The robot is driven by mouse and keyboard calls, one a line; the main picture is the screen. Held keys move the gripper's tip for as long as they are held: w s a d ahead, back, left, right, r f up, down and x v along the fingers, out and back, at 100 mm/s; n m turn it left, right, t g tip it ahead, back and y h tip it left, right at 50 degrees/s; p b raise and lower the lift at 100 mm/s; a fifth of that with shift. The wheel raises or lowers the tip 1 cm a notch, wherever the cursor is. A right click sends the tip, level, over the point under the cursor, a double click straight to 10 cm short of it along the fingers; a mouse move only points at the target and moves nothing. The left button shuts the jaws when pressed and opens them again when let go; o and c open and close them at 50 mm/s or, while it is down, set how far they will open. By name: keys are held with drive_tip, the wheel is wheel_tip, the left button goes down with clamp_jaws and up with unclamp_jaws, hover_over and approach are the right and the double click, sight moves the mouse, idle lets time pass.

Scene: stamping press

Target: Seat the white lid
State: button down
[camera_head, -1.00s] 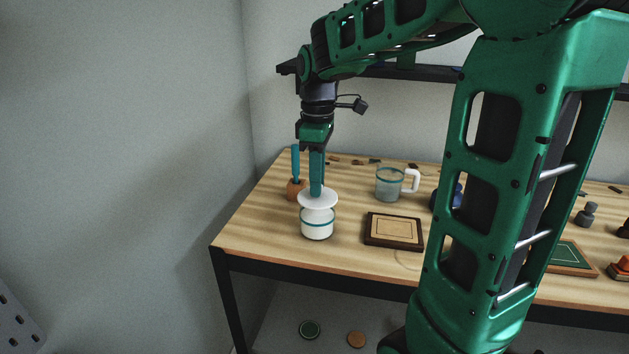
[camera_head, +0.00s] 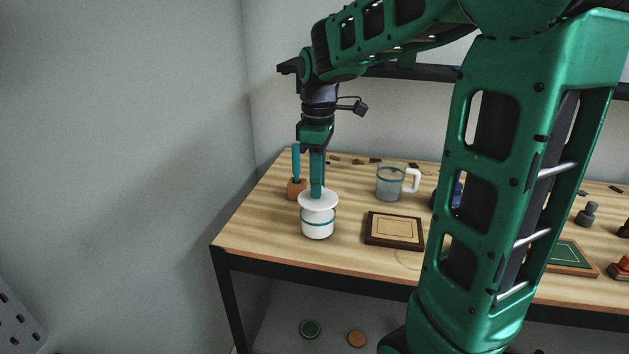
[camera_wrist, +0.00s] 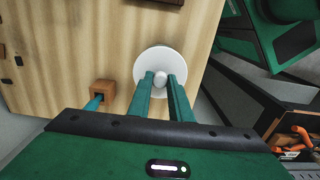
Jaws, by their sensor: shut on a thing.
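The white lid (camera_head: 318,199) is a flat round disc on top of a white jar (camera_head: 318,224) with a teal band, near the left end of the table. My gripper (camera_head: 317,193) points straight down over the lid, and its fingers are shut on the lid's knob. In the wrist view the lid (camera_wrist: 151,66) shows as a white disc, with its round knob between the fingertips of my gripper (camera_wrist: 160,82). The lid looks level and at the jar's mouth. I cannot tell whether it is fully down; the jar is hidden beneath it in the wrist view.
A wooden block with a teal tool (camera_head: 296,188) stands close behind-left of the jar. A clear mug (camera_head: 389,184) with a white handle stands behind-right. A dark-framed board (camera_head: 394,230) lies to the right. The table (camera_head: 262,232) is bare left of the jar.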

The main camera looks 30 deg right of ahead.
drive_tip(key=shift+f, duration=0.75)
drive_tip(key=c, duration=1.2)
unclamp_jaws()
drive_tip(key=shift+r, duration=4.05)
drive_tip(key=s+d+f+m, duration=0.2)
drive_tip(key=s+f+m, duration=0.4)
drive_tip(key=s, duration=0.6)
drive_tip(key=s+d+f+m, duration=0.2)
drive_tip(key=s+f+m, duration=0.5)
drive_tip(key=s+m, duration=0.2)
drive_tip(key=s, duration=0.2)
drive_tip(key=shift+s+f, duration=0.2)
drive_tip(key=shift+s, duration=0.2)
